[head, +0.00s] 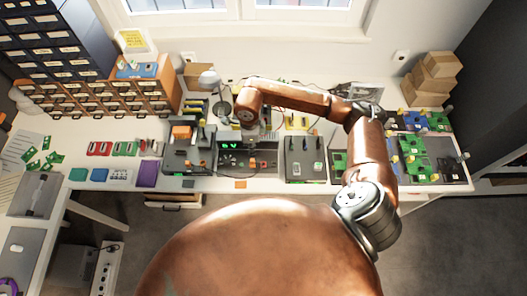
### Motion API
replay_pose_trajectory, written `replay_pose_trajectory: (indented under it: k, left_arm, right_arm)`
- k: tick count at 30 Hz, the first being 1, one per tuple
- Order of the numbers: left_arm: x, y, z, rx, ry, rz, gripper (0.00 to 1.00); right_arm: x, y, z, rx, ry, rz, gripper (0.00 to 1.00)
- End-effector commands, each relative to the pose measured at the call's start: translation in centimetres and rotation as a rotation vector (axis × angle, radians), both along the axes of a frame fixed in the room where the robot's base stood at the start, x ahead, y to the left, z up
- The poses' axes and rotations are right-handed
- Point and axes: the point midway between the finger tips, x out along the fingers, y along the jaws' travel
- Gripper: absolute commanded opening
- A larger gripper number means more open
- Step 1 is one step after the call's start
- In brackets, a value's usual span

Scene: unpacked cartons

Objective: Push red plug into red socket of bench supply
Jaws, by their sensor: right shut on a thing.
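The bench supply (233,160) is a dark unit with a lit green display, on the table in the middle of the head view. My right arm reaches over from the right and bends down at the supply. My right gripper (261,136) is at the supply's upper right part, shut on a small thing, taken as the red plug. The plug is too small and too covered to make out. The red socket cannot be picked out either, so I cannot tell whether plug and socket touch. My left gripper is not in view.
Dark units stand on both sides of the supply, one at the left (188,160) and one at the right (305,165). A lamp (212,82) stands behind. Green circuit boards (415,165) lie at the right. Drawer cabinets (125,95) fill the left back.

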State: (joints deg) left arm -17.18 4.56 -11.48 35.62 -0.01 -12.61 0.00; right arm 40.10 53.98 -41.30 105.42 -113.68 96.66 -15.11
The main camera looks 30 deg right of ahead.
Motion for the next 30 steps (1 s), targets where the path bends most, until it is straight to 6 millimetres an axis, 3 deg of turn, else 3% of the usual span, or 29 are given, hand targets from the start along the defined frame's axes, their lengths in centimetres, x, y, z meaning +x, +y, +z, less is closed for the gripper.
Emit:
replay_pose_trajectory:
  k: [5, 15, 21, 30]
  left_arm:
    - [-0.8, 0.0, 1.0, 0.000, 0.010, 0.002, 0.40]
    - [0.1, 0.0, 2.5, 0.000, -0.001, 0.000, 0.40]
    - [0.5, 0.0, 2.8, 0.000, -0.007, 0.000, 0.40]
    - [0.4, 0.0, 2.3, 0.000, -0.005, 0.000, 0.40]
  right_arm:
    - [-0.1, -1.1, -1.8, 0.000, 0.005, -0.488, 0.00]
    - [-0.8, -3.4, -5.2, -0.001, 0.004, -1.344, 0.00]
    - [-1.1, -4.2, -6.3, -0.001, 0.001, -1.602, 0.00]
    - [-1.2, -4.3, -7.3, -0.001, 0.001, -1.656, 0.00]
